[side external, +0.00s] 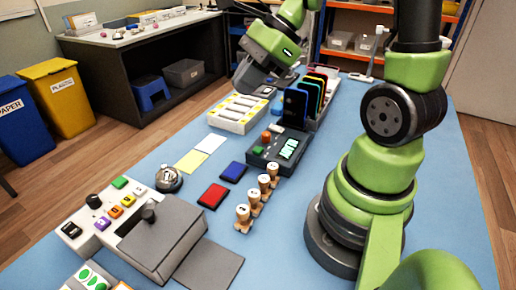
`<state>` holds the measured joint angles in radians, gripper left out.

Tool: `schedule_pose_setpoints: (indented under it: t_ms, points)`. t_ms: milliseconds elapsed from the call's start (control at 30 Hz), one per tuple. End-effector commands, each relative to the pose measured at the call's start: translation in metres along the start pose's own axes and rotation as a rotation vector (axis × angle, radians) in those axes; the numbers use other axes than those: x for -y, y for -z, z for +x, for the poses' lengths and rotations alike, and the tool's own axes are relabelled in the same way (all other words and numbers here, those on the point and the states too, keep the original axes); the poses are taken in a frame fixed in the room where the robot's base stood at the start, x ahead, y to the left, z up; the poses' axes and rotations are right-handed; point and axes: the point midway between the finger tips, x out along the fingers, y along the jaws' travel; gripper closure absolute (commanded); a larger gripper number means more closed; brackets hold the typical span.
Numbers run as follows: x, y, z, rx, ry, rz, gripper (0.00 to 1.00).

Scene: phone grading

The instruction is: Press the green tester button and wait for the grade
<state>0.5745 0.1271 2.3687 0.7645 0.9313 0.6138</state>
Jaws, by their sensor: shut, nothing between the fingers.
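The tester appears to be a dark grey box (270,160) in the middle of the blue table. It has a small green button (258,151) at its front left, an orange-red knob or button (266,137) behind that, and a lit green screen (288,149) with text too small to read.
Coloured phones (319,88) stand in a rack behind the tester. Wooden-handled stamps (256,194), red (213,195) and blue (232,172) pads lie in front. A silver bell (169,179), a button panel (103,212) and a grey box (160,240) are at the left.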

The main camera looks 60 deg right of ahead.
Motion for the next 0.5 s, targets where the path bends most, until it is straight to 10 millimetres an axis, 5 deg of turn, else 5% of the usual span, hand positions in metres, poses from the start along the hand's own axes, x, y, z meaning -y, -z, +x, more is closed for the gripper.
schedule_pose_setpoints:
  t_ms: [200,500]
  points:
    - [0.036,0.051,0.02,0.101,0.039,0.64,1.0]
    - [0.053,0.086,0.03,0.173,0.075,1.023,1.0]
